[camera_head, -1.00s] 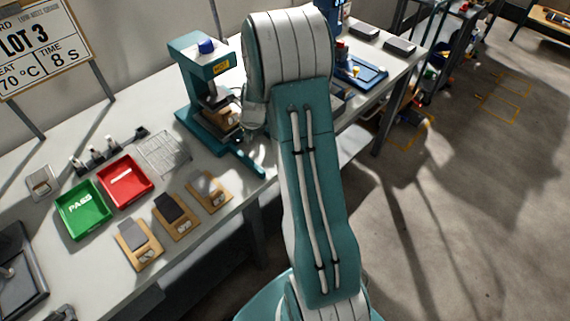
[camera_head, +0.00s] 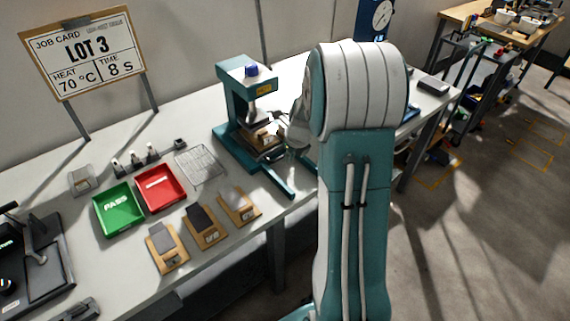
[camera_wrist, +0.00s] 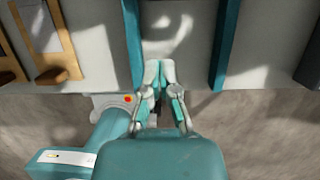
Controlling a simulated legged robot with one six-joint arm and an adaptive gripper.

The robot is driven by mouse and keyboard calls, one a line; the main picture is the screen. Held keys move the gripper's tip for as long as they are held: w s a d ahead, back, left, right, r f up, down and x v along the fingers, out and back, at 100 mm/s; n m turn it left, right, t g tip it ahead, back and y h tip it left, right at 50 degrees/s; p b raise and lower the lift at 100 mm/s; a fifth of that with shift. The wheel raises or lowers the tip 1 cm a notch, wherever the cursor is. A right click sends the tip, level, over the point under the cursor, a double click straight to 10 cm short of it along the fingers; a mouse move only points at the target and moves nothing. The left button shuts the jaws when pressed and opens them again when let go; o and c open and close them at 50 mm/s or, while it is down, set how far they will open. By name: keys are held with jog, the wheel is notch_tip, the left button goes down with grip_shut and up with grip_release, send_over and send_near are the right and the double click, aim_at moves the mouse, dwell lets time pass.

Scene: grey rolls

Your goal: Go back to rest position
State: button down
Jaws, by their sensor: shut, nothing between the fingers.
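My gripper (camera_wrist: 160,68) is shut and empty in the wrist view. Its fingertips are over the front part of the white table, between the two teal base legs (camera_wrist: 226,45) of the press. In the head view my raised arm stands right of the teal press (camera_head: 245,100), and its wrist end is beside the press. The fingers are mostly hidden there by my arm and hard to make out. A wooden-based piece (camera_head: 262,140) sits in the press.
Several wooden boards (camera_head: 205,228) lie along the table's front edge. Behind them are a green PASS tray (camera_head: 118,228), a red tray (camera_head: 160,205) and a wire rack (camera_head: 198,166). A job card sign (camera_head: 88,52) stands at the back left. Open floor lies to the right.

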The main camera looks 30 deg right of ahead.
notch_tip(320, 180, up, 4)
jog(key=s+d, duration=0.1)
jog(key=d, duration=0.1)
jog(key=s+a+r+n+t, duration=0.1)
jog(key=s+a+r+n, duration=0.45)
jog(key=a+n, duration=0.3)
jog(key=s+a+r+n, duration=0.4)
jog(key=a+r+n, duration=0.3)
jog(key=n, duration=0.2)
jog(key=s+a+r+n, duration=0.1)
jog(key=s+a+n, duration=0.2)
jog(key=s+n, duration=0.3)
jog(key=s+a+r+n+t, duration=0.1)
jog(key=s+a+n, duration=0.3)
jog(key=n, duration=0.7)
jog(key=shift+s+r, duration=0.5)
jog(key=shift+s, duration=0.7)
